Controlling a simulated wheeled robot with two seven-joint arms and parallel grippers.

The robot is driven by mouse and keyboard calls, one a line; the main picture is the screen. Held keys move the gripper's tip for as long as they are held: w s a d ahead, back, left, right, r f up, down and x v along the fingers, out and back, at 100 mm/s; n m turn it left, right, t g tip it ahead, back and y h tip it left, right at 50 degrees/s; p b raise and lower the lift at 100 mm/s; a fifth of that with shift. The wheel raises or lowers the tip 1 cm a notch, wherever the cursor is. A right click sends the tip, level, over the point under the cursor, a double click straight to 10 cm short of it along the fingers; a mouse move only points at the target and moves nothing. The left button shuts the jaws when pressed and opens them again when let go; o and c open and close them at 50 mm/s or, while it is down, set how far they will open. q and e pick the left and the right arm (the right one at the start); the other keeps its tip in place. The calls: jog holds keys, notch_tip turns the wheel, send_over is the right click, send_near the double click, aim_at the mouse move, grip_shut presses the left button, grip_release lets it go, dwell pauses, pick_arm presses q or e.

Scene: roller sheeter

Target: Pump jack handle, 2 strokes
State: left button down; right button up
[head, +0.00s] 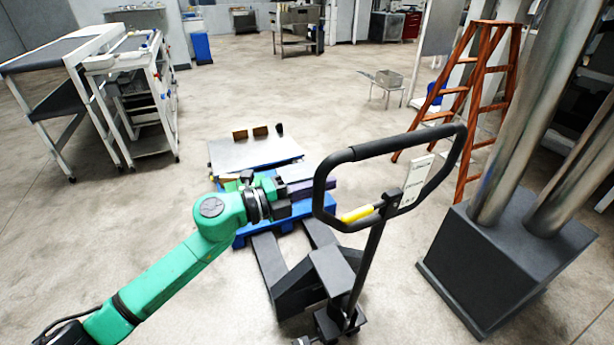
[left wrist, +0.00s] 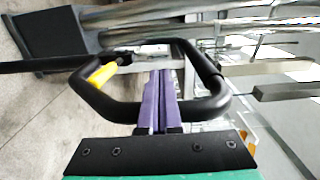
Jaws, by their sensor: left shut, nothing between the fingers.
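The jack handle (head: 345,155) is a black loop on a tilted shaft, with a yellow lever (head: 357,214) inside it. It belongs to a dark pallet jack (head: 335,272) on the floor. My left gripper (head: 332,184), with purple fingers, is shut and empty at the left side of the loop. In the left wrist view, the closed fingers (left wrist: 160,85) cross the near bar of the loop (left wrist: 205,108) and point into its opening. I cannot tell whether they touch the bar. My right gripper is out of view.
A blue pallet (head: 243,240) with a grey sheet (head: 240,153) lies behind the jack. An orange ladder (head: 476,110) and a dark block with metal pipes (head: 500,265) stand at the right. White racks (head: 105,75) stand at the far left. The floor between is mostly clear.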

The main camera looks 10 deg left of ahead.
pick_arm(q)
jog(key=s+d+f+p, duration=0.1)
jog(key=s+d+p, duration=0.2)
jog(key=s+d, duration=0.3)
jog(key=s, duration=0.4)
jog(key=shift+d, duration=0.15)
jog(key=shift+w, duration=0.1)
jog(key=s+d, duration=0.2)
jog(key=s, duration=0.1)
jog(key=s+d+f+p, duration=0.1)
jog(key=s, duration=0.1)
jog(key=shift+f, duration=0.1)
